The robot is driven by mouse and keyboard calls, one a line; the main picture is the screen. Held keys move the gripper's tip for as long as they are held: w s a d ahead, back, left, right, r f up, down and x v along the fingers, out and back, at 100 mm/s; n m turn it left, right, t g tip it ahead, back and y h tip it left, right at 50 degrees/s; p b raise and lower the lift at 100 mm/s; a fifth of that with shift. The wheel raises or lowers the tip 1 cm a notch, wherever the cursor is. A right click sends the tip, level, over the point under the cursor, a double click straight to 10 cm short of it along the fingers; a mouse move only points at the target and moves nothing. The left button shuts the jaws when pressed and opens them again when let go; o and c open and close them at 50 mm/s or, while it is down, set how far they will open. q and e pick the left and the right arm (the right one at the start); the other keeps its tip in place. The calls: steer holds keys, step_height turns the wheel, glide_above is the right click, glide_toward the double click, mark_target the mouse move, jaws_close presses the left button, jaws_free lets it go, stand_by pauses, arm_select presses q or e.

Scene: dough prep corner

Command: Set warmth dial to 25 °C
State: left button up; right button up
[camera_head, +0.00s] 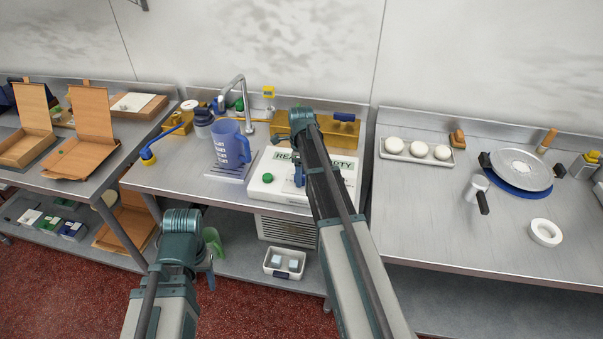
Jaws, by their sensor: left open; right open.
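A white box (261,188) on the middle steel counter carries a label beginning "REA" and ending "PTY", partly covered by my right arm. A round green knob (267,178) sits on its left part. I cannot make out a temperature scale, and any dial further right on the box is hidden by my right arm. My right gripper (299,178) is open over the box, mostly covered by its own arm; whether it touches anything cannot be told. My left gripper (209,272) is open and low in front of the counter, apart from the box.
A blue measuring jug (231,146) stands left of the box, with a tap (239,92) behind. A tray of dough balls (417,152) and a round plate (520,169) stand on the right counter. Open cardboard boxes (92,145) stand left. A small bin (284,263) is below.

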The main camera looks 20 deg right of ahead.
step_height(320, 180, up, 6)
steer(key=p, duration=0.5)
steer(key=shift+f, duration=0.25)
steer(key=s+a+f+n+b, duration=0.2)
steer(key=s+a+n, duration=1)
steer(key=n, duration=0.3)
steer(key=s+a+f+n+h+b, duration=0.1)
steer(key=s+a+f+n+b, duration=0.1)
steer(key=s+a+n, duration=1)
steer(key=a+n, duration=0.2)
steer(key=shift+s+a+f+n+b, duration=0.2)
steer(key=shift+s+f+n+b, duration=0.1)
steer(key=shift+n+b, duration=0.1)
stand_by(1.0)
